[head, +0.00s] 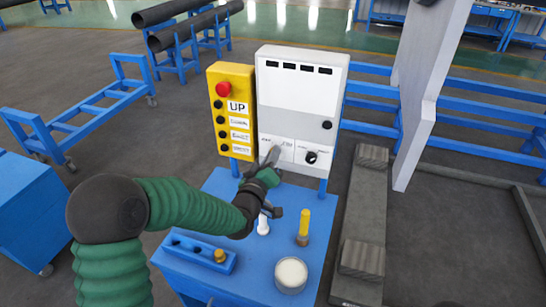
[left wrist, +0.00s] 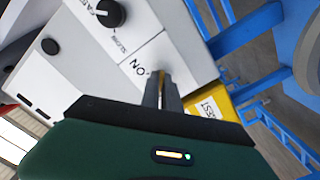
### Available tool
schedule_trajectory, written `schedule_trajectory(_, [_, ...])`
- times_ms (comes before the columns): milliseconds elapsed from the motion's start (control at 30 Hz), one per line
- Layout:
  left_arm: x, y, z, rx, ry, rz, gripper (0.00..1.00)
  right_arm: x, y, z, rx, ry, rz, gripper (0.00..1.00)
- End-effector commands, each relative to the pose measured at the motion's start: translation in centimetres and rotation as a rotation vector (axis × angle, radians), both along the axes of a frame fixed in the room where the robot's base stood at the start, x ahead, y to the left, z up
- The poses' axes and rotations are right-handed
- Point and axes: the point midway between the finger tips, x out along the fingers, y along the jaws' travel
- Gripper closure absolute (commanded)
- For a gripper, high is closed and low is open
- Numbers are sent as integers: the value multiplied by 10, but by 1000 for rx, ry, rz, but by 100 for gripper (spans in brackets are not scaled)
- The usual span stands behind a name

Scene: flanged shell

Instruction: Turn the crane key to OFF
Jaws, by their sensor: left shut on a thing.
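The white control box (head: 300,95) stands upright behind the blue table, with small labels low on its front. My left gripper (head: 273,155) reaches up to its lower left label and is shut. In the left wrist view the two fingers (left wrist: 162,92) are close together against the white panel (left wrist: 168,50), beside the "ON" label (left wrist: 137,68). The crane key is mostly hidden between the fingers; only a small yellowish bit shows there. Which way it points cannot be told. My right gripper is not in view.
A black rotary knob (head: 311,157) sits just right of the gripper. A yellow button box (head: 231,110) with a red button (head: 223,89) is on the left. The blue table (head: 215,194) holds a white round tub (head: 291,275) and a yellow-handled tool (head: 304,225).

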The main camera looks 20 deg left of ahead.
Motion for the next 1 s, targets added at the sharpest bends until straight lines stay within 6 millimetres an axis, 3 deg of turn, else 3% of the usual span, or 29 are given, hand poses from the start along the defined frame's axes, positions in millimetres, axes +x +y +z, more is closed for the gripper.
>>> schedule_trajectory(600, [-2,0,-7,-49,17,-1,100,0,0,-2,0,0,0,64])
schedule_trajectory(800, [-1,0,-5,-49,12,0,73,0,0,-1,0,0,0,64])
schedule_trajectory(1000, [-1,0,-2,-49,8,0,73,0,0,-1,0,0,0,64])
